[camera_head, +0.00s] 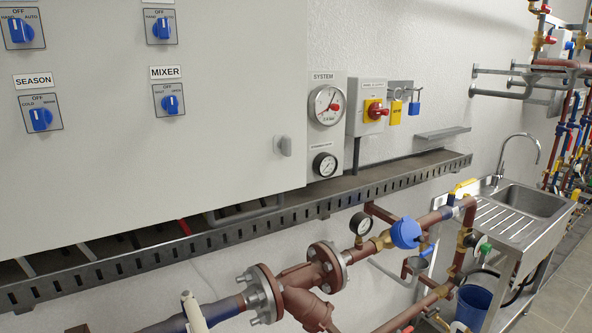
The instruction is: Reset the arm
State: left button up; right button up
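Neither of my grippers shows in the head view, and I cannot see what they hold or touch. No clear part of either arm is in view. A pale upright piece (193,312) stands at the bottom edge in front of a pipe. It is cut off by the frame, and I cannot tell what it belongs to.
A grey control cabinet (230,100) with blue knobs fills the left. Below it runs a perforated cable tray (270,207). Flanged brown pipes (303,300) with a blue valve actuator (406,233) stand in front. A steel sink (525,202) and blue bucket (471,306) are right.

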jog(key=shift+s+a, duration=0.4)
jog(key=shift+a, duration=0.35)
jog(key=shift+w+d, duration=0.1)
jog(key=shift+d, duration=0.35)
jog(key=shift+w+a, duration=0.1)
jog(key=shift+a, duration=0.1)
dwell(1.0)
